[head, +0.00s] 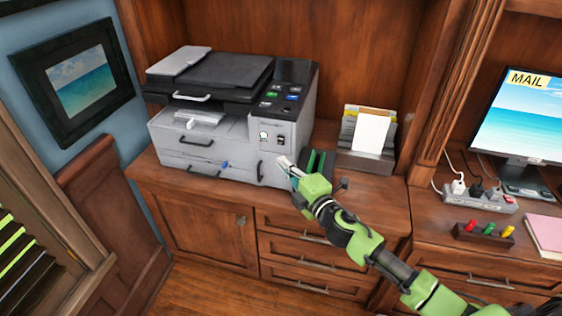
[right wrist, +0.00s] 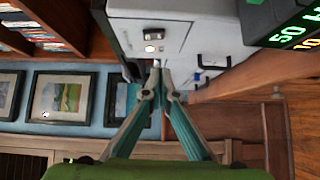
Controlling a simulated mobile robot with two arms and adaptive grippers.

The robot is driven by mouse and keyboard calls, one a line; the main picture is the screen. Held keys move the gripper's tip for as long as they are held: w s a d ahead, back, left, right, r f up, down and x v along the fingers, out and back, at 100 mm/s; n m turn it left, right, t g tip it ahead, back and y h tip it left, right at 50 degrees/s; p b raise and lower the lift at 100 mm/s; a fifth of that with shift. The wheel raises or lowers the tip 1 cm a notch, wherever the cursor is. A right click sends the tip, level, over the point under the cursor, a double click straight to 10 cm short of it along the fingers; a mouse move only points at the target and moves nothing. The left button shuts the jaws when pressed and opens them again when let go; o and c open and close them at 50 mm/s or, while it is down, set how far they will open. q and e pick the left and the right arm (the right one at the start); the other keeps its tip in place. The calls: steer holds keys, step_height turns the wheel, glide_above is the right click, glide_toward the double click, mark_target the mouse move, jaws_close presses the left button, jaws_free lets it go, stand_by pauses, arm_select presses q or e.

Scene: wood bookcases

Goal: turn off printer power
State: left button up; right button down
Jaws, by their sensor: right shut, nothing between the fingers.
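The grey and black printer (head: 225,163) stands on the wooden cabinet against the back wall. Its front face carries a lit whitish round button (head: 263,136) and a dark switch (head: 281,140) side by side. In the right wrist view the printer (right wrist: 190,12) shows turned, with the lit button (right wrist: 149,48) and the dark switch (right wrist: 153,35) close to the fingertips. My right gripper (head: 284,163) is shut and empty in front of the printer's right side, a little below the switch in the head view. Its fingertips (right wrist: 157,65) meet. I cannot tell whether they touch the printer. My left gripper is out of view.
A dark device with green markings (head: 316,162) stands close to the right gripper. A paper holder (head: 367,160) is to its right. Farther right are a power strip (head: 478,198), a monitor (head: 525,115) and a pen tray (head: 484,235). Framed pictures (head: 75,80) hang at left.

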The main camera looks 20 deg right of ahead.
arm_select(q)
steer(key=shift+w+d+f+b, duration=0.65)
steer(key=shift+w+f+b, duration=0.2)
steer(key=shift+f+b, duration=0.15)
arm_select(e)
steer(key=s+d+f, duration=0.1)
steer(key=s+d, duration=0.1)
steer(key=s, duration=0.5)
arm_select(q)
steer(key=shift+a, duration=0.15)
arm_select(e)
steer(key=shift+f, duration=0.15)
